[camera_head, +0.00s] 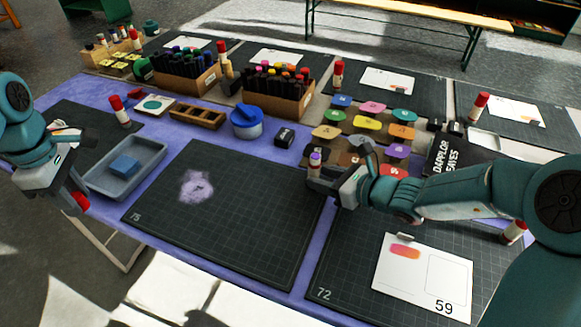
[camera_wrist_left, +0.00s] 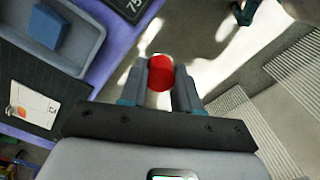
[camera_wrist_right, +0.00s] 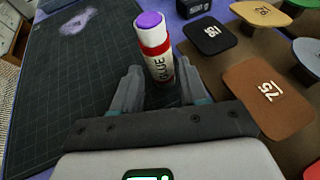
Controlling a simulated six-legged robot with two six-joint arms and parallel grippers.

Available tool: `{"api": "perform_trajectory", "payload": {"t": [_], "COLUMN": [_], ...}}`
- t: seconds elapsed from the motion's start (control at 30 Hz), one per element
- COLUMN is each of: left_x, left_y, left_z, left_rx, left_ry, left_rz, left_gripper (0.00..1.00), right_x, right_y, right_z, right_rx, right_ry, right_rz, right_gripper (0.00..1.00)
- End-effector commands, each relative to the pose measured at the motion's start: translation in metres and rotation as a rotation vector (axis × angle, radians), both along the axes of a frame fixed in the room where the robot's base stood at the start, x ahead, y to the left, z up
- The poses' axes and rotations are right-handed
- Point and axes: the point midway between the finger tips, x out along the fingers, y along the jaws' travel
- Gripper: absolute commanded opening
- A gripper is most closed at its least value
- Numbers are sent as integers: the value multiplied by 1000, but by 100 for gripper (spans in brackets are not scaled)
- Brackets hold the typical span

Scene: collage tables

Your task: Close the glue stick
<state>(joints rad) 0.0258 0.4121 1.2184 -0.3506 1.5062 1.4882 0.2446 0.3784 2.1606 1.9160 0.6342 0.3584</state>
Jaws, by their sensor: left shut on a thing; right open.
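The uncapped glue stick (camera_head: 315,166) stands upright near the right edge of mat 75, its purple glue tip exposed. In the right wrist view the glue stick (camera_wrist_right: 157,60) has a white and red body marked GLUE. My right gripper (camera_head: 318,187) is open, with its fingers low at either side of the stick; whether they touch it cannot be told. My left gripper (camera_head: 78,200) is shut on a red cap (camera_wrist_left: 160,72), held off the table's left edge, beyond the blue-grey tray. The cap (camera_head: 82,201) is far from the stick.
Mat 75 (camera_head: 235,235) is bare except for a purple glue smear (camera_head: 197,187). The blue-grey tray (camera_head: 110,185) holds a blue block. Colored numbered tiles (camera_head: 367,123) crowd just behind and right of the stick. A blue-lidded pot (camera_head: 246,121) stands behind the mat.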

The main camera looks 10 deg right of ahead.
Motion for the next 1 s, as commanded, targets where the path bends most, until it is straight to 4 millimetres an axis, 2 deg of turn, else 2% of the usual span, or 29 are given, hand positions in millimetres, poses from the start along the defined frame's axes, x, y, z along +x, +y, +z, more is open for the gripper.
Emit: {"api": "perform_trajectory", "payload": {"t": [0.2, 0.3, 0.7, 0.77, 0.8, 0.83, 1.0], "left_x": [0, 0, 0, 0, 0, 0, 0], "left_y": [0, 0, 0, 0, 0, 0, 0], "left_z": [-2, -3, -3, -3, -3, -3, -3], "left_rx": [0, 0, 0, 0, 0, 0, 0], "left_ry": [0, 0, 0, 0, 0, 0, 0], "left_rz": [0, 0, 0, 0, 0, 0, 0], "left_gripper": [4, 4, 4, 4, 4, 4, 4], "right_x": [27, 34, 37, 37, 37, 37, 37], "right_y": [20, 25, 27, 27, 27, 26, 26], "right_z": [-10, -13, -14, -14, -14, -14, -13], "right_rx": [0, 0, 0, 0, 0, 0, 0], "right_ry": [0, 0, -1, -1, -1, -1, -1], "right_rz": [3, 1, -1, -1, -1, -1, -1], "right_gripper": [43, 43, 43, 24, 11, 4, 4]}}
